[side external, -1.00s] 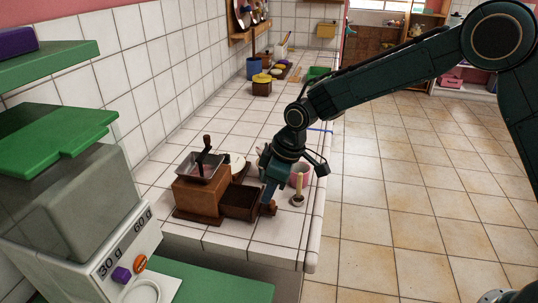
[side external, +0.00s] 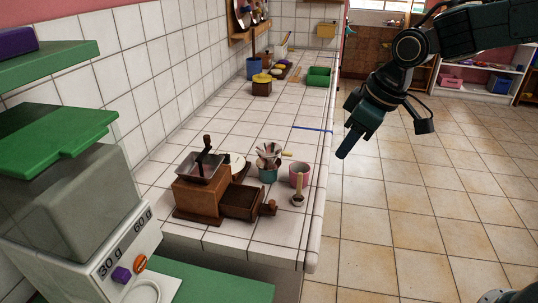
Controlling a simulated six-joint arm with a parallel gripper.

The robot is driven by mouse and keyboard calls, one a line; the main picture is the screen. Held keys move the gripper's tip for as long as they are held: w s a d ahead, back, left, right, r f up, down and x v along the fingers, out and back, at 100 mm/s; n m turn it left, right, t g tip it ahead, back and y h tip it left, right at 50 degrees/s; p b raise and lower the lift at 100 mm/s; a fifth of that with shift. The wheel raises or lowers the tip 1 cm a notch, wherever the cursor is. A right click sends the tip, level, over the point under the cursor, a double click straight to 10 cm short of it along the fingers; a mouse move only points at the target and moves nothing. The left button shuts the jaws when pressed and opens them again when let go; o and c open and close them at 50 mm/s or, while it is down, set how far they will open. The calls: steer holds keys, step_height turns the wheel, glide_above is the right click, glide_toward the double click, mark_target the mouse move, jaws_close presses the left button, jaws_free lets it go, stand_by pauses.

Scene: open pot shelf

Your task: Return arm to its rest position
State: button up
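My gripper (side external: 350,140) hangs in the air at the upper right, beyond the right edge of the tiled counter (side external: 215,135). It points down and to the left. Its fingers show from the side as one dark shape, so I cannot tell whether they are open or shut. I see no object hanging from it. It is clear of the wooden coffee grinder (side external: 197,197), whose drawer (side external: 242,200) stands pulled out at the counter's front.
Beside the grinder are a teal cup (side external: 267,174) with utensils, a pink cup (side external: 299,174) and a small pot with a stick (side external: 298,198). A green tray (side external: 318,77) is farther back. A dispenser (side external: 85,215) fills the left foreground.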

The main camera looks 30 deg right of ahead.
steer(key=s+d+r+m+t, duration=0.1)
steer(key=s+d, duration=0.3)
steer(key=s, duration=0.7)
steer(key=s+d+r+m+h, duration=0.1)
steer(key=s+d+m, duration=0.3)
steer(key=s, duration=0.6)
steer(key=shift+s+d+r+t+h, duration=0.3)
steer(key=shift+s+d+r+t, duration=0.1)
steer(key=shift+d, duration=0.25)
